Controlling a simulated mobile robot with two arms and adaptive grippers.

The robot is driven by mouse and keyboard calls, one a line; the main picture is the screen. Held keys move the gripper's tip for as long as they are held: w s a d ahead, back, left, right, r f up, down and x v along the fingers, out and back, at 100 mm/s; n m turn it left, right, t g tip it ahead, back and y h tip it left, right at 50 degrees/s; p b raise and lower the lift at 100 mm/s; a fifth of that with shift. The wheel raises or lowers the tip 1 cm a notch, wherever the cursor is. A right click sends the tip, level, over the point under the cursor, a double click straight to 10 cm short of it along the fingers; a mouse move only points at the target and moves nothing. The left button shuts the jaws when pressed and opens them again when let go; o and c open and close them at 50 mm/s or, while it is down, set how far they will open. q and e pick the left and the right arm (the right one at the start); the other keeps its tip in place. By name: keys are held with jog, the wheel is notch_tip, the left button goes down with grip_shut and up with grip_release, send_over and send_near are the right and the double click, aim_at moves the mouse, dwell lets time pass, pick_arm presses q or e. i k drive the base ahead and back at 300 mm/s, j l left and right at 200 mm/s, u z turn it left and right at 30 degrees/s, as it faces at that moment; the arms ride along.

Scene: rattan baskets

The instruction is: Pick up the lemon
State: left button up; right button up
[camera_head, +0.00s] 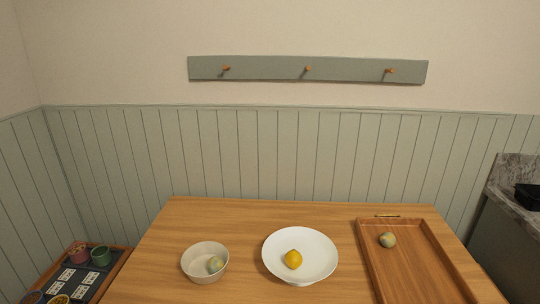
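A yellow lemon (293,259) lies in a wide white bowl (315,245) near the middle of the wooden table (240,222). It sits a little left of and below the bowl's centre. Neither of my grippers is in the head view.
A smaller pale bowl (193,266) on the left holds a round greenish item (215,264). A wooden tray (412,268) on the right holds another greenish round item (388,240). Bare table lies between them. A low surface with pots (100,256) is at lower left; a stone-topped counter (510,190) is right.

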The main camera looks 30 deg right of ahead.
aim_at(388, 240)
jog(key=z, duration=1.75)
